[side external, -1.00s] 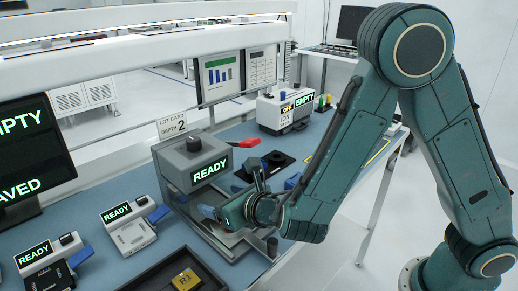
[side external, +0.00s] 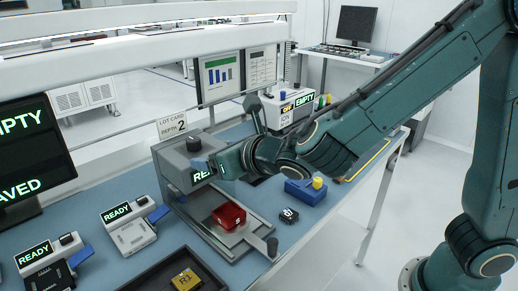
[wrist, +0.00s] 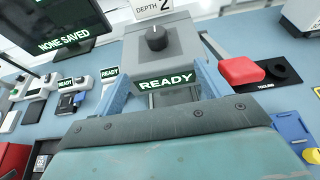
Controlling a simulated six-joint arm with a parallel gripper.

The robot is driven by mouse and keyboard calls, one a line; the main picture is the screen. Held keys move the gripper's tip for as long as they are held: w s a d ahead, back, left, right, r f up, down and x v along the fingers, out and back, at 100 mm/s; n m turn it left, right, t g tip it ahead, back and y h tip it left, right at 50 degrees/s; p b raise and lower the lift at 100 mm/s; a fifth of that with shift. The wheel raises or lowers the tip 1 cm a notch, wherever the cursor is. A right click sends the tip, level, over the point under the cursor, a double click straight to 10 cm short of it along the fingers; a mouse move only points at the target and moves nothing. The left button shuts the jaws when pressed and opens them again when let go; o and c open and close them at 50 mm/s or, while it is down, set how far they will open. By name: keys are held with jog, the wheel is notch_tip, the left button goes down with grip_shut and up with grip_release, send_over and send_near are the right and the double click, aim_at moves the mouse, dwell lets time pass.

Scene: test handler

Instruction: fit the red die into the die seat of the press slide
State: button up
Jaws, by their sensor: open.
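The red die (side external: 229,215), with a pale mark on its side, sits on the press slide (side external: 206,234), which extends out from under the press. I cannot tell whether it is fully down in the die seat, which it hides. My gripper (side external: 207,168) is open and off the die, above and behind it, in front of the press's READY display. In the wrist view my two blue fingers (wrist: 166,77) are spread apart with nothing between them, facing the grey press (wrist: 188,52).
A black tray (side external: 145,283) with a yellow block (side external: 185,280) lies at the front. A blue block with a yellow knob (side external: 306,190) and a small dark part (side external: 289,215) lie right of the slide.

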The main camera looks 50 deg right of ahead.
jog(key=shift+r, duration=2.6)
jog(key=s+d+m+g, duration=0.4)
jog(key=s+d+m, duration=0.8)
jog(key=m, duration=0.7)
jog(key=s+d+f+m+g, duration=0.1)
jog(key=s+d+m+g, duration=0.1)
jog(key=s+m, duration=0.5)
jog(key=s+d+f+m+g, duration=0.1)
jog(key=s+d+m, duration=0.2)
jog(key=s+m, duration=0.4)
jog(key=m, duration=0.3)
jog(key=shift+s+f+g, duration=0.15)
jog(key=shift+s+g, duration=0.25)
